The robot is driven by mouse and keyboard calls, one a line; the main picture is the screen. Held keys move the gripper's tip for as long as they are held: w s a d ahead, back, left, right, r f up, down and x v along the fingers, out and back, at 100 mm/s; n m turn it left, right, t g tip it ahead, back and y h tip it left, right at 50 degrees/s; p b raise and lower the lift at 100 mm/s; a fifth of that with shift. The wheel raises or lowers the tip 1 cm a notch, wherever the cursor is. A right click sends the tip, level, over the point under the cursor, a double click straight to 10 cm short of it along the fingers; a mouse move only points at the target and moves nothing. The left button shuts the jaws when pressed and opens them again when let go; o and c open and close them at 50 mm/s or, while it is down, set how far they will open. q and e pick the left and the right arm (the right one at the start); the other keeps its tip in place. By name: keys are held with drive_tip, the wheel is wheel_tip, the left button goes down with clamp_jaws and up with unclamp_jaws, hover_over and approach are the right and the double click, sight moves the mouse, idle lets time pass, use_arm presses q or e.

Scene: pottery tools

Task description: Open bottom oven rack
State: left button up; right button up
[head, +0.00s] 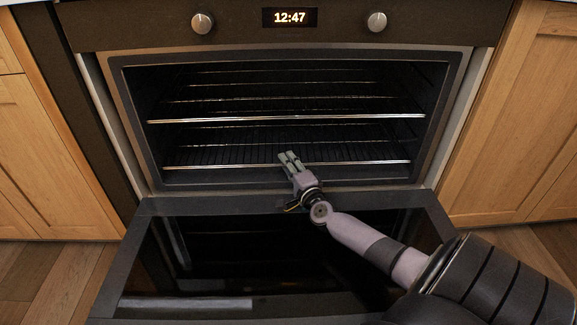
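The oven (290,60) has its door (135,245) folded down. Inside, the bottom rack (220,163) is a wire grid with a bright front bar. The upper rack (285,118) sits above it. Both racks appear to be inside the oven. My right gripper (287,157) reaches over the door from the lower right. My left gripper is not in view.
The lowered door with its dark glass lies under my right arm, in front of the opening. Wooden cabinets stand at the left (40,150) and right (520,130). Two knobs and a clock are above. Wooden floor shows at both sides.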

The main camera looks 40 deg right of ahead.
drive_tip(key=shift+c, duration=0.4)
clamp_jaws()
idle(0.4)
